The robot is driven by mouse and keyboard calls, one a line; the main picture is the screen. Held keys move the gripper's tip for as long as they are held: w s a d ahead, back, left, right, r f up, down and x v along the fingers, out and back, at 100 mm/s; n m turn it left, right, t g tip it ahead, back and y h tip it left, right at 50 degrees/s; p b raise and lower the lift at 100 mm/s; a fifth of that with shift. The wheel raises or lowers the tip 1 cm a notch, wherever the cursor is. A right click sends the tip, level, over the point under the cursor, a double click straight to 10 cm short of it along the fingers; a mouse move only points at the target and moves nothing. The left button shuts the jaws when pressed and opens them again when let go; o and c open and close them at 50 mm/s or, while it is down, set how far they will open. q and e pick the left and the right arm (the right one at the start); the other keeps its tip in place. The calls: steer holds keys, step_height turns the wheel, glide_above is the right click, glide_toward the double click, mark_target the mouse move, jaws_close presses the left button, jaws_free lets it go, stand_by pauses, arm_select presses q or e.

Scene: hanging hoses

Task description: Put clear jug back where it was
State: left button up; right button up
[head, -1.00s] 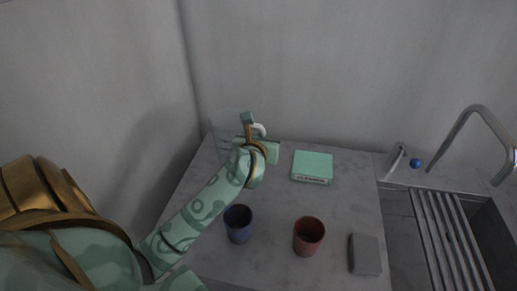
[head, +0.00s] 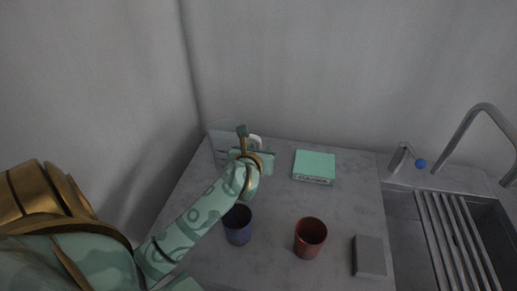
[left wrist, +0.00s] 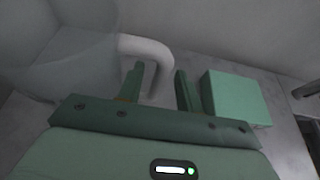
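The clear jug (head: 222,142) stands at the back left of the counter, near the wall corner; it is faint, and my left gripper partly covers it. Its white handle (left wrist: 150,52) points toward the gripper in the left wrist view, where the clear body fills the left side. My left gripper (left wrist: 160,82) has its two fingers apart, with the lower end of the handle showing between them and a small gap on each side. In the head view the left gripper (head: 254,143) is at the jug's right side. My right gripper is not in view.
A green box (head: 314,166) lies right of the gripper. A blue cup (head: 238,226), a red cup (head: 310,238) and a grey block (head: 369,256) stand nearer the front. A sink with a slatted rack (head: 452,240) and tap (head: 470,125) is at right. The counter's middle is clear.

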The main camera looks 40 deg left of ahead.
arm_select(q)
steer(key=shift+s+d+r, duration=0.1)
steer(key=shift+s+r, duration=0.1)
steer(key=shift+r, duration=0.1)
steer(key=p+v, duration=0.3)
steer(key=v, duration=0.8)
steer(key=shift+s+d, duration=0.15)
steer(key=shift+s, duration=0.1)
